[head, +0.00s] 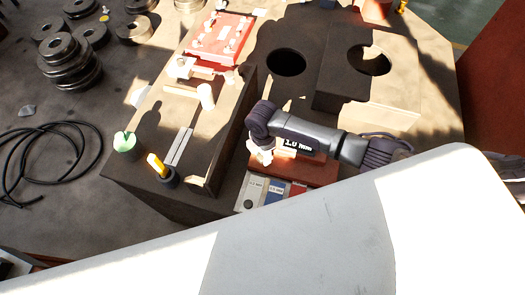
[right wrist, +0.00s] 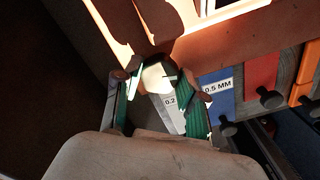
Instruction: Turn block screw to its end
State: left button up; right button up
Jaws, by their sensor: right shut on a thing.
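My right gripper (head: 262,154) is at the right side of the brown bench block, just above the labelled gauge pieces. In the right wrist view its green-padded fingers (right wrist: 158,98) are shut on a pale round knob (right wrist: 157,76), one finger on each side. The knob appears to be the block screw. It sits by the edge of a reddish-brown block (right wrist: 225,58), which also shows under my arm in the head view (head: 318,174). How far the screw is turned cannot be seen. My left gripper is not in view.
Gauge pieces include a grey one (head: 249,192) and a blue one (head: 273,194). A red plate (head: 217,38) with pale knobs lies farther back. Green (head: 124,142) and yellow (head: 156,163) pieces stand at left. A black cable (head: 60,124) and metal rings (head: 67,62) lie beyond.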

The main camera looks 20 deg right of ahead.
jog(key=shift+m, duration=0.5)
jog(key=o, duration=1.1)
jog(key=shift+o, duration=0.2)
jog(key=shift+r, duration=0.1)
notch_tip(320, 180, up, 12)
